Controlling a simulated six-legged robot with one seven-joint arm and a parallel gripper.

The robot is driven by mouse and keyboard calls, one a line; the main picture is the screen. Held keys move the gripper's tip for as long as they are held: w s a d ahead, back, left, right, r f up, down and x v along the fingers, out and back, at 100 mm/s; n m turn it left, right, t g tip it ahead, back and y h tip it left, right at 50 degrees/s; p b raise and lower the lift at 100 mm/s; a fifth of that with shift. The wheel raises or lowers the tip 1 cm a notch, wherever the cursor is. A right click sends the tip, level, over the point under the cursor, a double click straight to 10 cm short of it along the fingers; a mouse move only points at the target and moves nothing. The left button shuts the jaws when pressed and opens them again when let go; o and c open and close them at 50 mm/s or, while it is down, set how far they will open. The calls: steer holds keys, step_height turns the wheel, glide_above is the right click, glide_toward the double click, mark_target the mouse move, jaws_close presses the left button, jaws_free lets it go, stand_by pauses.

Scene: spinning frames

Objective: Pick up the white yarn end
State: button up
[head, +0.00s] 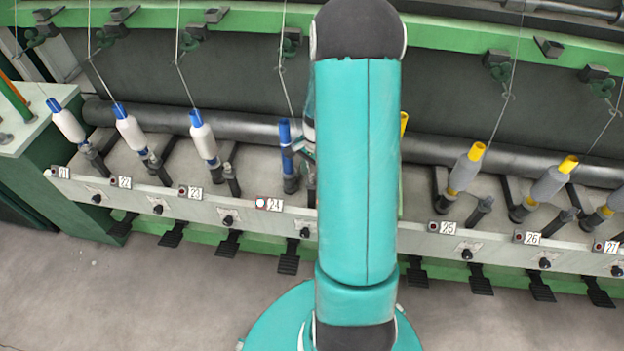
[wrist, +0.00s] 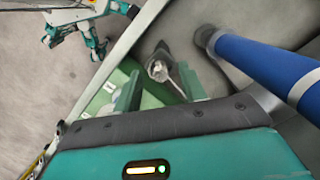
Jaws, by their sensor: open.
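The bare blue tube (head: 287,135) stands upright at position 24 in the head view. A thin pale yarn (head: 284,80) hangs from above down to its top. My gripper (head: 306,150) is just right of the tube, mostly hidden behind my arm. In the wrist view my gripper (wrist: 160,72) is open, with its two green fingers apart. The blue tube (wrist: 265,68) slants along the right, outside the fingers. Between the fingertips is a dark fitting with a small whitish part (wrist: 158,70); I cannot tell whether this is the white yarn end.
White bobbins (head: 203,135) stand left of position 24, and grey bobbins with yellow tops (head: 465,168) stand right. The numbered rail (head: 225,212) runs in front with a lit marker at 24. A legged robot (wrist: 90,28) shows at the wrist view's upper left. The floor in front is clear.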

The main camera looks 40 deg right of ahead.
steer(key=shift+c, duration=0.4)
steer(key=c, duration=0.7)
steer(key=shift+r, duration=0.1)
